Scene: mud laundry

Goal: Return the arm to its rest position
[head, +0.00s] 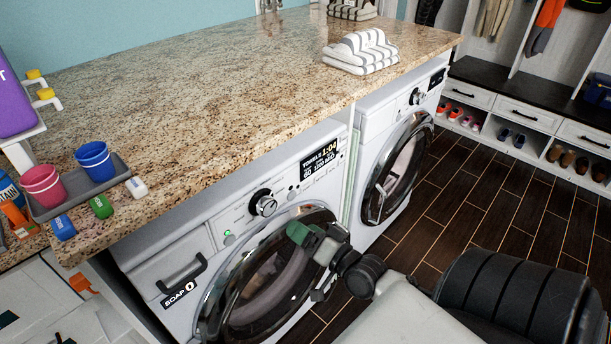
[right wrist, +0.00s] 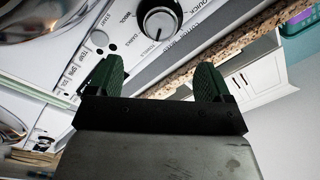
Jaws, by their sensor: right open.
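My right gripper (head: 312,250) is in front of the left washing machine (head: 215,228) in the head view, over part of its round door (head: 262,285). In the right wrist view its two green-padded fingers (right wrist: 157,80) are spread apart, with nothing between them. The machine's dial (right wrist: 160,18) and panel show beyond the fingers. My right arm comes in from the lower right and hides part of the door and floor. My left gripper is not in view.
A granite counter (head: 200,105) runs above the machines, with a folded striped towel (head: 360,52) on it. A second machine (head: 385,150) stands to the right. Cups on a tray (head: 110,172) sit at left. The dark floor (head: 465,195) is clear.

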